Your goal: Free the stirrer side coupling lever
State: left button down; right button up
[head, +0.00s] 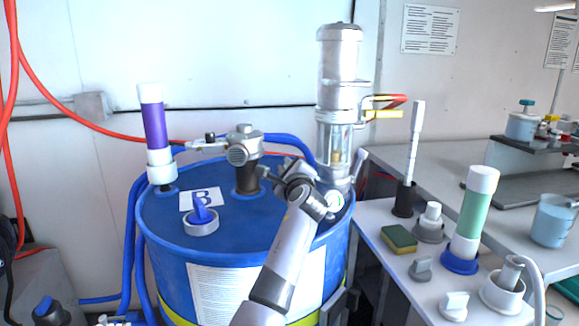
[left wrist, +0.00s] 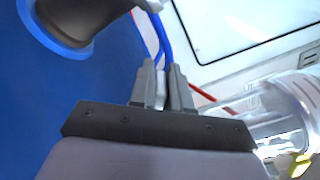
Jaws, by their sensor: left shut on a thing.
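The blue drum (head: 165,215) carries a grey metal coupling (head: 244,150) on a dark neck in the middle of its lid. The clear and silver stirrer (head: 340,60) stands at the lid's right edge. My left gripper (head: 278,172) is between the coupling and the stirrer. In the left wrist view my left gripper (left wrist: 162,75) is shut on a narrow pale piece (left wrist: 160,90), apparently the lever. Its full shape and its attachment are hidden by the fingers. The dark neck (left wrist: 75,15) is at upper left there, the stirrer (left wrist: 285,115) at right. My right gripper is not seen.
A purple tube (head: 155,125) stands at the lid's left edge. A blue-handled cap (head: 200,218) sits at the lid's front. Blue hoses pass behind the lid and down the drum's left. The right bench holds a green tube (head: 474,210), a sponge (head: 398,239) and several fittings.

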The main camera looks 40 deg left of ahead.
pick_arm(q)
jog(key=shift+f, duration=0.1)
dwell(0.3)
jog(key=c, duration=1.4)
grip_release()
jog(key=shift+c, duration=0.2)
jog(key=shift+s+d, duration=0.1)
jog(key=shift+v, duration=3.5)
